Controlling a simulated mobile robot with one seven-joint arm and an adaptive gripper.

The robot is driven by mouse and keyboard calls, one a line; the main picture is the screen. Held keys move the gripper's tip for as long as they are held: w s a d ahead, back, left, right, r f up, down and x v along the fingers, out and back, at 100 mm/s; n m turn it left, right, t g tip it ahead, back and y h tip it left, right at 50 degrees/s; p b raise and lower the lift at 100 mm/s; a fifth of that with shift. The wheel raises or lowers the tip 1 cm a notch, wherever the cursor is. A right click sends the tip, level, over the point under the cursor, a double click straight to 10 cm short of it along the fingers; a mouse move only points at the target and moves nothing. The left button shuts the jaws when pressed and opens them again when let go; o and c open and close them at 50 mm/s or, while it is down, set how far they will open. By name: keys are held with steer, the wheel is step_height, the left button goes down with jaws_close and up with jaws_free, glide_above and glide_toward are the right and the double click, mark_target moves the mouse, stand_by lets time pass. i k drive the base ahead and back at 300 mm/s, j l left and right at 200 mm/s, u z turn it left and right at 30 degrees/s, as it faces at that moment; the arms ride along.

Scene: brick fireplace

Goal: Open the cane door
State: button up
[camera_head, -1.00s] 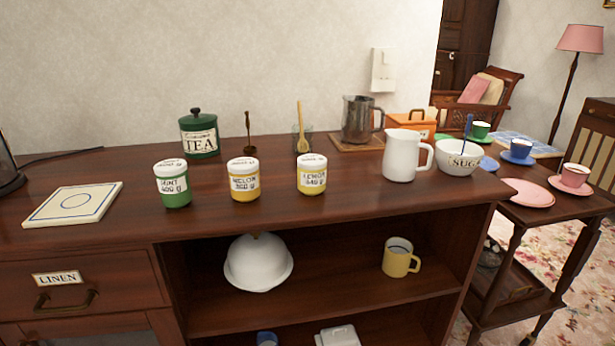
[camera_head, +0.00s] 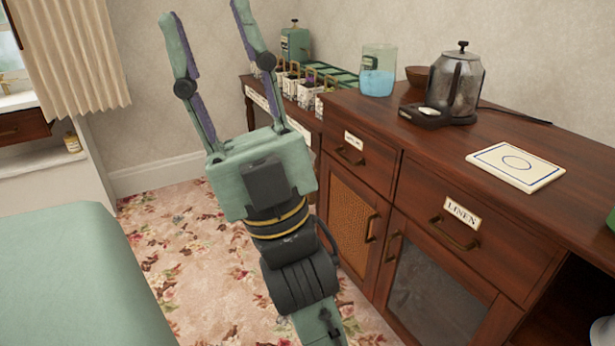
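The cane door (camera_head: 350,219) is a woven tan panel in a dark wood frame, at the left end of the sideboard, below a labelled drawer. It looks shut. Its dark handle (camera_head: 371,227) is on the door's right side. My gripper (camera_head: 205,22) is raised to the left of the sideboard, with its two long fingers spread wide and pointing up in the picture. It is open and empty, apart from the door. My gripper's body and wrist hide the lower left part of the cane door.
A glass-panelled door (camera_head: 437,291) stands right of the cane door, under the LINEN drawer (camera_head: 471,231). A kettle (camera_head: 455,82) and a jar of blue liquid (camera_head: 378,72) stand on top. Floral carpet (camera_head: 200,260) is clear in front.

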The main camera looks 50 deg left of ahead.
mark_target(347, 202)
steer(key=u, duration=1.15)
steer(key=i+j+z, duration=0.35)
steer(key=j, duration=0.15)
